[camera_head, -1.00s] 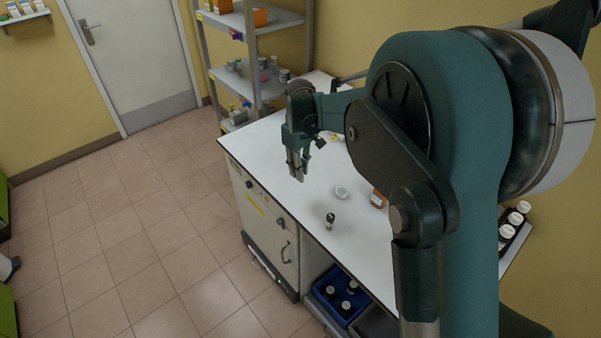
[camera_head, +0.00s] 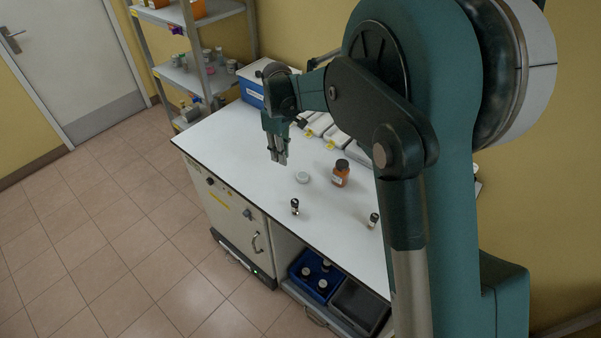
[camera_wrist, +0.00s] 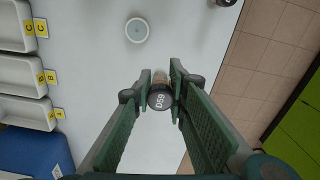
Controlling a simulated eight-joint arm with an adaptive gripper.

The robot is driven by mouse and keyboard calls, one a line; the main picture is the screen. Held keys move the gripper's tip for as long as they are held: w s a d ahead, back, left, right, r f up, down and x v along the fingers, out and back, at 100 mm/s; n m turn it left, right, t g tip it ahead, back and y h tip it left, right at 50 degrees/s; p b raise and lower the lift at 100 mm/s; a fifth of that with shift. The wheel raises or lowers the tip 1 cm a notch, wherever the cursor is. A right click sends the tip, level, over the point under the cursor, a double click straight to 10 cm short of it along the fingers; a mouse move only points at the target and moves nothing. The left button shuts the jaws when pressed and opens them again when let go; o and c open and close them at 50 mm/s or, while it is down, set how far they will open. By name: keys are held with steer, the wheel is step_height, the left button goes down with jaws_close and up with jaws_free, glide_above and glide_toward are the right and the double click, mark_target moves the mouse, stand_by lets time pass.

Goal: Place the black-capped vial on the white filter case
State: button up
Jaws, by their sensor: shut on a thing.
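My gripper (camera_wrist: 161,84) is shut on a vial whose round black cap (camera_wrist: 160,100) carries the label "D59". Its body is mostly hidden between the fingers. In the head view my gripper (camera_head: 279,158) is above the white table, left of and behind the white filter case. The held vial is hard to make out there. The white filter case (camera_head: 303,177) is a small round disc lying flat on the table. In the wrist view the case (camera_wrist: 137,30) lies above and slightly left of the fingertips, apart from the vial.
Two other dark-capped vials stand on the table, one near the front edge (camera_head: 295,207) and one farther right (camera_head: 373,220). An orange-brown bottle (camera_head: 341,176) stands right of the case. White trays (camera_wrist: 20,75) with yellow letter tags and a blue box (camera_wrist: 35,152) line the back.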

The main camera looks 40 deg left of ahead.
steer(key=r+p, duration=0.1)
glide_above(303, 175)
steer(key=shift+r, duration=0.2)
steer(key=shift+f, duration=0.1)
steer(key=shift+f, duration=3.05)
steer(key=shift+f, duration=1.85)
steer(key=shift+f, duration=0.2)
steer(key=o, duration=0.9)
steer(key=shift+c, duration=0.2)
